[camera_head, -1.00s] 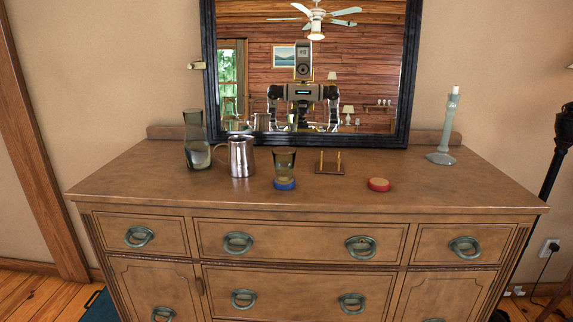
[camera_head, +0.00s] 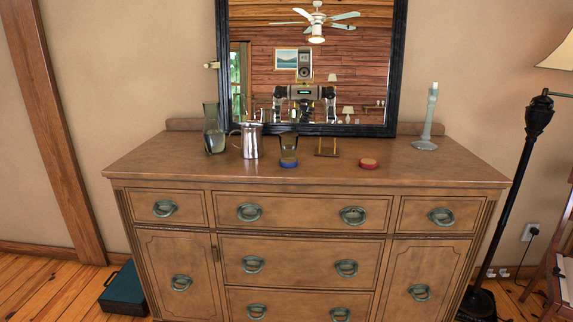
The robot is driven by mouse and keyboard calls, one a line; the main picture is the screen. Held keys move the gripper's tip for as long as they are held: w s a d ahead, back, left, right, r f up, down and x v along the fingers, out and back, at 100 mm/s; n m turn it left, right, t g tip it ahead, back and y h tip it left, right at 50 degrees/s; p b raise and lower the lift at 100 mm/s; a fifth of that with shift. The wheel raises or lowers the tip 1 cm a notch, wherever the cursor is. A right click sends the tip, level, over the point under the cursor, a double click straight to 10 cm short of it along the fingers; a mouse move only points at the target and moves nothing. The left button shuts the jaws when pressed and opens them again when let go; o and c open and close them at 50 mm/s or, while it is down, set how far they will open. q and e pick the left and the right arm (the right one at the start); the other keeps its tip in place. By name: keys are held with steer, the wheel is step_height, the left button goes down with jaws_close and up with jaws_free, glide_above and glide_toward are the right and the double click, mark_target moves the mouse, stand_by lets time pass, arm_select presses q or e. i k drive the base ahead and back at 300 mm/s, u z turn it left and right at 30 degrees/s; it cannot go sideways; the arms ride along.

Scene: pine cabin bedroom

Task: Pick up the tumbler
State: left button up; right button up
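The tumbler (camera_head: 289,144) is a dark, see-through glass on top of the wooden dresser (camera_head: 200,171). It stands on or directly behind a small blue disc (camera_head: 288,163); I cannot tell which. A metal pitcher (camera_head: 252,142) is just left of it, and a small wooden rack (camera_head: 326,147) is just right of it. Neither of my grippers is directly in view. My arms show only as a small reflection in the mirror, too small to read the grippers.
A tall glass vase (camera_head: 214,130) stands left of the pitcher. A red disc (camera_head: 368,163) and a pale candlestick (camera_head: 428,118) are to the right. The black-framed mirror (camera_head: 391,70) rises behind. A floor lamp (camera_head: 511,180) stands right of the dresser, and a teal box (camera_head: 125,291) lies on the floor at left.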

mark_target(288, 141)
steer(key=u, duration=0.5)
steer(key=k, duration=0.3)
steer(key=z, duration=1.65)
steer(key=i, duration=1.2)
steer(key=u, duration=0.8)
steer(key=i, duration=1.1)
steer(key=u, duration=1)
